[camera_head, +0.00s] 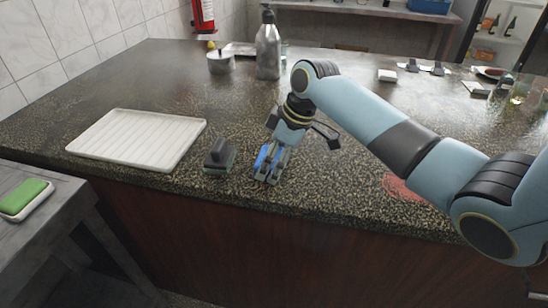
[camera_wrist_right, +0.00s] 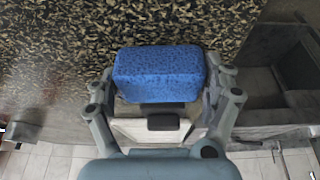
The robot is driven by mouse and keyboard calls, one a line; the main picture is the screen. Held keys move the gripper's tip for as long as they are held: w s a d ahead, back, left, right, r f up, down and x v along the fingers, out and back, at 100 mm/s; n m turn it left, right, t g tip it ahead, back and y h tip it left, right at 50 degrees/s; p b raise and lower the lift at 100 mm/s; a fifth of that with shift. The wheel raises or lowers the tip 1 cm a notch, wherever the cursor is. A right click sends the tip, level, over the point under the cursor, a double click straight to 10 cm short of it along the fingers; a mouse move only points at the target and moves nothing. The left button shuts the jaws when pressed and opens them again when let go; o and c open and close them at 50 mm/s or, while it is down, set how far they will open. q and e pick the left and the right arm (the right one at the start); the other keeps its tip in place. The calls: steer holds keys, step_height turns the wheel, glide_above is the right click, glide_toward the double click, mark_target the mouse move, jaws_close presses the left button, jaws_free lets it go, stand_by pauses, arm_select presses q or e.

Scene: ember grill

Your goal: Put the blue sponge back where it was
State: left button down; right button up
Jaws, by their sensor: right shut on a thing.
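The blue sponge (camera_head: 262,157) is a small block between the fingers of my right gripper (camera_head: 268,177), near the front edge of the speckled counter (camera_head: 320,190). In the right wrist view the sponge (camera_wrist_right: 160,73) spans the gap between the fingers, and my right gripper (camera_wrist_right: 160,90) is shut on it. The gripper points down; I cannot tell whether the sponge touches the counter. My left gripper is not in view.
A dark block with a handle (camera_head: 219,157) stands just left of my right gripper. Further left lies a white ribbed tray (camera_head: 138,138). A green sponge (camera_head: 22,196) lies on a side table. A metal bottle (camera_head: 268,50) and a small pot (camera_head: 220,63) stand farther back.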

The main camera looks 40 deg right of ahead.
steer(key=shift+f, duration=0.15)
steer(key=o, duration=1)
steer(key=v, duration=1.2)
steer(key=shift+b, duration=0.35)
